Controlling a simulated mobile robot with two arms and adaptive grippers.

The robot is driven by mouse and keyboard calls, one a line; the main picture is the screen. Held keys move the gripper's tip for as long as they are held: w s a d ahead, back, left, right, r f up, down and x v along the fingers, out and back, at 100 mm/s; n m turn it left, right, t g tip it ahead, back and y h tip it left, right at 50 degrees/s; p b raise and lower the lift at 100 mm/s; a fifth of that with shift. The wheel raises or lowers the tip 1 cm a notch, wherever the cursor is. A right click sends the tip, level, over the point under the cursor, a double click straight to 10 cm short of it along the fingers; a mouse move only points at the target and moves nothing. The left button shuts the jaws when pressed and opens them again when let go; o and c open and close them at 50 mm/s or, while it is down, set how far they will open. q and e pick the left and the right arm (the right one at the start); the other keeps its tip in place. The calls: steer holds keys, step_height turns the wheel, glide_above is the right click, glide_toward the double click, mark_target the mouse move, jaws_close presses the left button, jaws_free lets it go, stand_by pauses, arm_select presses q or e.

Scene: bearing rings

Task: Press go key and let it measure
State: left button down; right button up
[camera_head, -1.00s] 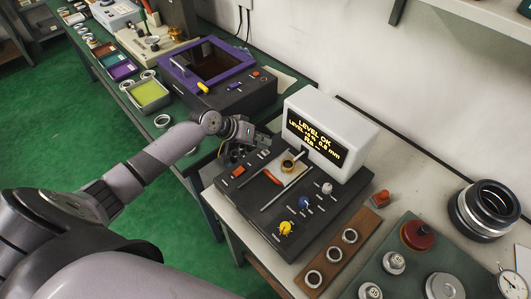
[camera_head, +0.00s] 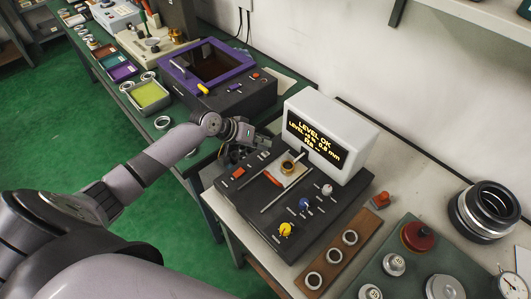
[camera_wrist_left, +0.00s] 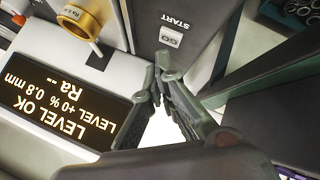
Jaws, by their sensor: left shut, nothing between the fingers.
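The dark measuring instrument (camera_head: 285,215) stands on the bench in the head view. Its display (camera_head: 314,141) reads "LEVEL OK", a level line with 0.8 mm, and "Ra" with dashes; it also shows upside down in the left wrist view (camera_wrist_left: 62,105). A brass ring (camera_head: 288,165) sits on the instrument, and shows at the top of the wrist view (camera_wrist_left: 80,22). The pale GO key (camera_wrist_left: 171,37), labelled START, lies just beyond my left fingertips. My left gripper (camera_wrist_left: 161,66) is shut and empty, at the instrument's back-left corner (camera_head: 246,150). Contact with the key cannot be told.
A small red part (camera_head: 380,199) and stacked dark rings (camera_head: 485,209) are to the right. A purple-framed machine (camera_head: 212,72) stands behind my left gripper. The wall is close behind the display.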

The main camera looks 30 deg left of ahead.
mark_target(264, 152)
arm_select(q)
steer(key=shift+f, duration=0.45)
steer(key=shift+f+b, duration=0.35)
steer(key=shift+f, duration=0.05)
stand_by(0.6)
steer(key=shift+r, duration=0.15)
steer(key=shift+r+p, duration=0.65)
steer(key=shift+p, duration=0.15)
step_height(264, 152, up, 5)
steer(key=p, duration=0.5)
steer(key=shift+r, duration=0.1)
